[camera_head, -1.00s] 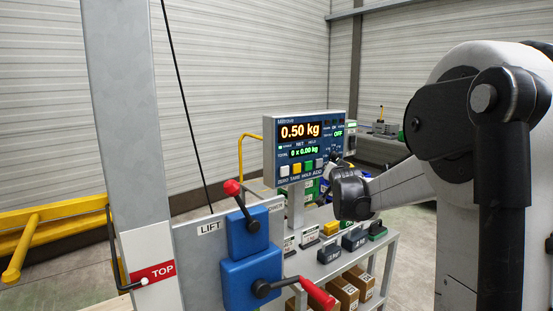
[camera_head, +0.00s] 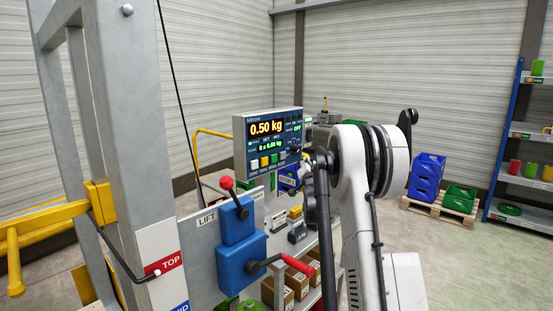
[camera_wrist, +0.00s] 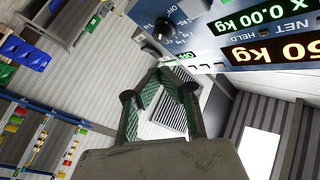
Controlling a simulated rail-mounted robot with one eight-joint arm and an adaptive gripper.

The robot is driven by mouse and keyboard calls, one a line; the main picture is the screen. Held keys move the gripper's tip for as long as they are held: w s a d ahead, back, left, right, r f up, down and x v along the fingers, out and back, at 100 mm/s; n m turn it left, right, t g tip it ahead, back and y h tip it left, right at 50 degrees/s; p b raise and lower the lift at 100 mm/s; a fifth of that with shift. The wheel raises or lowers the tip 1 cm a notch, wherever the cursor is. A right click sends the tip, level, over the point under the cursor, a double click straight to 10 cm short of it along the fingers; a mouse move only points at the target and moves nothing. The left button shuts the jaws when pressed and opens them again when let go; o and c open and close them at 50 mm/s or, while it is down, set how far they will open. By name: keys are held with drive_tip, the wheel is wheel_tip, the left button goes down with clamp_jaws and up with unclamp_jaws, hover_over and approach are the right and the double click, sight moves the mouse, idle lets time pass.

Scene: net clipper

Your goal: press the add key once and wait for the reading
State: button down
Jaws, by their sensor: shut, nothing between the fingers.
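The weighing indicator (camera_head: 240,121) faces left of my arm in the head view. Its main reading (camera_head: 266,128) shows 0.50 kg in orange, and the green line below (camera_head: 271,146) reads 0 x 0.00 kg. A row of small keys runs along its lower edge, with the add key (camera_head: 283,157) at the right end. The indicator also shows upside down at the top of the wrist view (camera_wrist: 215,40). My gripper (camera_wrist: 166,72) is shut and empty, with its fingertips apart from the panel in that view. In the head view my arm hides the gripper.
A blue lever box (camera_head: 240,262) with red-knobbed levers stands in front, beside a grey post (camera_head: 130,150) marked TOP. Blue and green crates (camera_head: 428,175) stand on a pallet at the right.

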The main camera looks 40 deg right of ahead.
drive_tip(key=p, duration=0.1)
approach(286, 154)
drive_tip(key=w+d, duration=0.4)
drive_tip(key=shift+r, duration=0.4)
drive_tip(key=shift+w+d, duration=0.1)
drive_tip(key=shift+w, duration=0.15)
idle(1.3)
drive_tip(key=shift+w+b, duration=0.25)
drive_tip(key=shift+b, duration=0.05)
drive_tip(key=shift+w, duration=0.4)
idle(0.8)
drive_tip(key=shift+s, duration=0.1)
drive_tip(key=shift+s+b, duration=0.45)
drive_tip(key=shift+s, duration=0.25)
drive_tip(key=shift+s+d, duration=0.1)
